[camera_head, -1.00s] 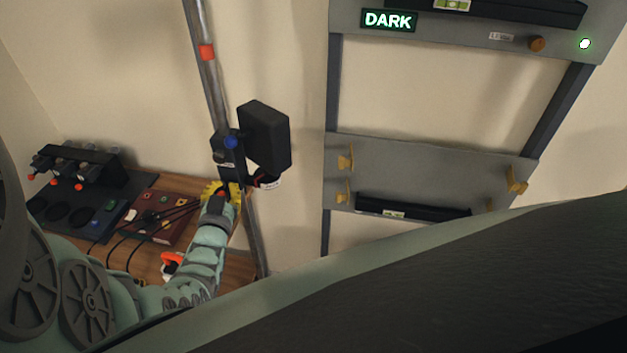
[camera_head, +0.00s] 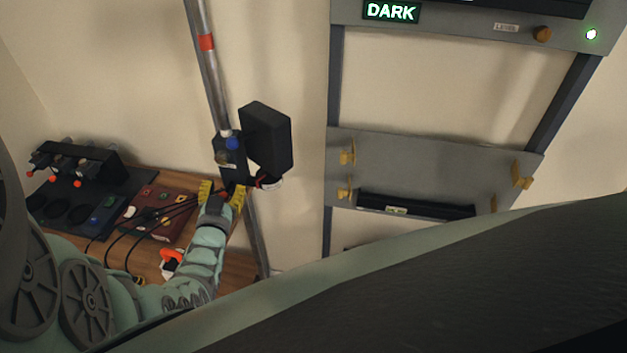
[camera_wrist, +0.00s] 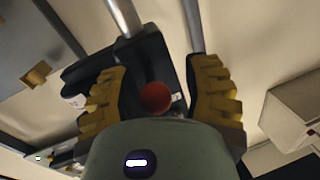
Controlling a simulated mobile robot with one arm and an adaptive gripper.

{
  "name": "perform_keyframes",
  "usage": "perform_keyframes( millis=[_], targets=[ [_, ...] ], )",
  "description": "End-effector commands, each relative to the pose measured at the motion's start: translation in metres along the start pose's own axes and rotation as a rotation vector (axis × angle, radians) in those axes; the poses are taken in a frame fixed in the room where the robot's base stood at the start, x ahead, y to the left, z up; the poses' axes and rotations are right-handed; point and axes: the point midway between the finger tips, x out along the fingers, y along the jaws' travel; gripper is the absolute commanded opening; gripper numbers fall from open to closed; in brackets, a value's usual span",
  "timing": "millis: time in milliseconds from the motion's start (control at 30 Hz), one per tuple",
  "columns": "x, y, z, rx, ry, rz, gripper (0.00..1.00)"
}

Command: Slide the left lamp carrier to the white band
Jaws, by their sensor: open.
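The lamp carrier (camera_head: 229,160) is a dark block on a slanted grey pole (camera_head: 215,80), with a blue knob and a black box-shaped lamp head (camera_head: 266,138) at its right. My gripper (camera_head: 222,190), with yellow fingers, is open just below the carrier. In the wrist view my gripper (camera_wrist: 165,78) has its fingers on either side of a red round knob (camera_wrist: 155,97), with the dark carrier (camera_wrist: 155,60) behind it. I cannot tell whether the fingers touch it. No white band shows.
A wooden bench (camera_head: 240,262) holds a black station (camera_head: 75,200), a maroon board (camera_head: 158,212) with cables and an orange-handled item (camera_head: 171,260). A grey rack with yellow clips (camera_head: 347,158) and a green DARK sign (camera_head: 391,12) stands to the right.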

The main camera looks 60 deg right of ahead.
Motion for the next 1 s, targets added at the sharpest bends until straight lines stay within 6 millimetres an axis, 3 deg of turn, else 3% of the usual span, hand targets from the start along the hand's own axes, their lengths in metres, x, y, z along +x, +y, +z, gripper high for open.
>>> perform_keyframes(
  millis=[467,700,1000],
  targets=[
    [-0.006,0.003,-0.001,0.0,0.003,0.006,0.53],
    [-0.026,0.003,-0.001,0.001,0.002,0.006,0.53],
    [-0.068,0.003,-0.001,0.002,0.002,0.007,0.53]
  ],
)
